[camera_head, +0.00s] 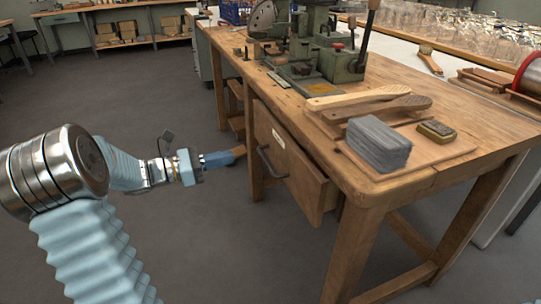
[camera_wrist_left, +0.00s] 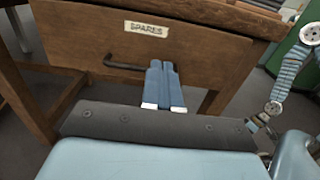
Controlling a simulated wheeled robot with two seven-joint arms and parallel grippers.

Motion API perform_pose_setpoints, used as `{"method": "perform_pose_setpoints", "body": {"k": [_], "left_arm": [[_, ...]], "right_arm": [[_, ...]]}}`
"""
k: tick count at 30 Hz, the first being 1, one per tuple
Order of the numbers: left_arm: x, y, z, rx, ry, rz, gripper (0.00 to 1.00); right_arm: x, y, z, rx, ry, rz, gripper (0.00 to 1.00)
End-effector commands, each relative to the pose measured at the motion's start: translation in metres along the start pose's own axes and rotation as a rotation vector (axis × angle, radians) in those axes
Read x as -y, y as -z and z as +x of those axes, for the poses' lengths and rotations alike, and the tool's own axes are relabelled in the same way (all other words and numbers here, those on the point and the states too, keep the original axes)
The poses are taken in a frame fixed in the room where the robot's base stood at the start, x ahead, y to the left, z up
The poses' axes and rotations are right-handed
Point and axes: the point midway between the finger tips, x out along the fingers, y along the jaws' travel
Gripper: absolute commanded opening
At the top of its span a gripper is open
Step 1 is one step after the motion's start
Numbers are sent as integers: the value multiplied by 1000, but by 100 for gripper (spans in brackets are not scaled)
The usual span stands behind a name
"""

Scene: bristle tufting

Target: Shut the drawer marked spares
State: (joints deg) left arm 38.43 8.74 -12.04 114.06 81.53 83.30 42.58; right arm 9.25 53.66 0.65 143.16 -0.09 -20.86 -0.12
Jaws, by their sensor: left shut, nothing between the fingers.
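The drawer marked spares (camera_head: 290,163) is in the wooden bench and stands partly open, its front out from the bench frame. Its front also fills much of the left wrist view (camera_wrist_left: 80,35), with a pale label (camera_wrist_left: 146,30) reading SPARES. A dark bar handle (camera_head: 266,163) is on the front; it also shows in the left wrist view (camera_wrist_left: 122,66). My left gripper (camera_head: 231,157) is shut and empty, left of the drawer front. In the left wrist view its blue fingertips (camera_wrist_left: 162,66) overlap the handle's right end; contact cannot be told.
The wooden bench (camera_head: 480,150) carries a green machine (camera_head: 320,45), wooden brush handles (camera_head: 370,100), a grey stack (camera_head: 378,143) and a small brush block (camera_head: 436,130). The bench leg (camera_head: 352,250) stands right of the drawer. The floor (camera_head: 220,240) before the drawer is clear.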

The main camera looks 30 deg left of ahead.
Motion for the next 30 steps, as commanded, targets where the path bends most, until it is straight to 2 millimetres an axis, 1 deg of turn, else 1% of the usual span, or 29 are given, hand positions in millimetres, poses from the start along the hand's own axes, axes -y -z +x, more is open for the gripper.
{"method": "perform_pose_setpoints", "body": {"k": [5,12,15,18,21,24,30], "left_arm": [[1,0,30,-1,7,-1,0],[2,0,83,-2,8,1,0],[2,0,102,-3,8,0,0],[2,0,117,-4,7,1,0],[2,0,127,-4,7,2,0],[1,1,133,-4,5,3,0],[1,1,135,-4,4,2,0]], "right_arm": [[1,0,-2,0,1,-1,49],[3,-1,-4,2,2,-2,49],[3,-1,-4,2,3,-2,49],[4,-1,-5,3,3,-3,49],[4,-1,-6,3,3,-3,49],[5,-1,-6,4,4,-3,49],[5,-1,-6,4,4,-3,49]]}}
